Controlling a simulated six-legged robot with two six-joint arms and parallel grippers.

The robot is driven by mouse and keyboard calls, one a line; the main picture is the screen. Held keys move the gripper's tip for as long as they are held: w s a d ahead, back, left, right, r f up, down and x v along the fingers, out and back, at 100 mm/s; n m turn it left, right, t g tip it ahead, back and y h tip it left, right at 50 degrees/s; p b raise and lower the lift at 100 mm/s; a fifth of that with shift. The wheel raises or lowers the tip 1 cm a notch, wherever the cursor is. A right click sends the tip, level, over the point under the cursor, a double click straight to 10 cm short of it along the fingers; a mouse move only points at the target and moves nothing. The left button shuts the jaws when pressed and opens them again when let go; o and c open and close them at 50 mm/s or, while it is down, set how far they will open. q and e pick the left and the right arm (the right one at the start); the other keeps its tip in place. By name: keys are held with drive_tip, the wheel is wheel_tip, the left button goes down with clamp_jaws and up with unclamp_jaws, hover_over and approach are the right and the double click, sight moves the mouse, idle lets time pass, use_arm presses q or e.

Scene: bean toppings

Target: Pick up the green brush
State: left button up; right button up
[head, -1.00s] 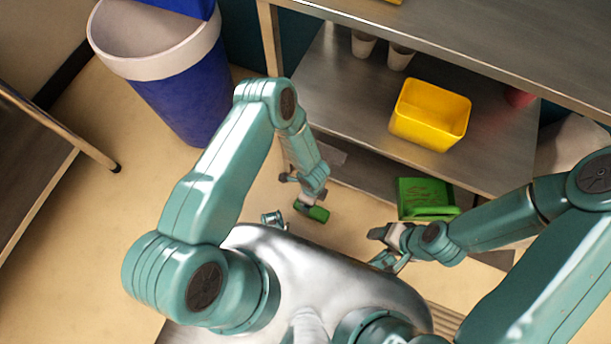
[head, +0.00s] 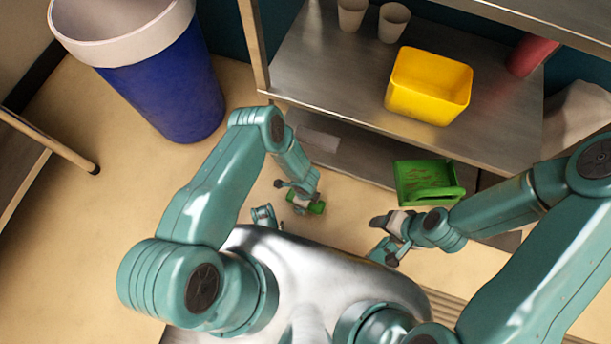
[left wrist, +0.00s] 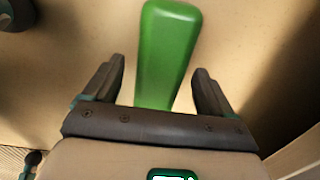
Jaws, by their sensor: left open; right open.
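The green brush (head: 318,208) is near the floor, below the shelf, mostly covered by my left gripper (head: 303,201) in the head view. In the left wrist view, a smooth green handle (left wrist: 166,50) runs up from between the fingers of my left gripper (left wrist: 158,68). The fingers are open, one on each side of the handle with a gap on both sides. The brush's bristles do not show. My right gripper (head: 379,237) is open and empty, to the right of the brush, below a green dustpan (head: 425,181).
A metal shelf unit (head: 330,75) stands behind, holding a yellow bin (head: 428,88) and white cups (head: 393,22). A blue trash can (head: 165,95) stands at the upper left. A table (head: 25,165) is at the left edge. The floor between is clear.

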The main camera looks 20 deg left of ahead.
use_arm(q)
drive_tip(key=shift+f, duration=0.7)
drive_tip(key=shift+r, duration=0.15)
use_arm(e)
drive_tip(key=shift+w+f, duration=0.25)
drive_tip(key=shift+f, duration=0.05)
use_arm(q)
drive_tip(key=c, duration=1.1)
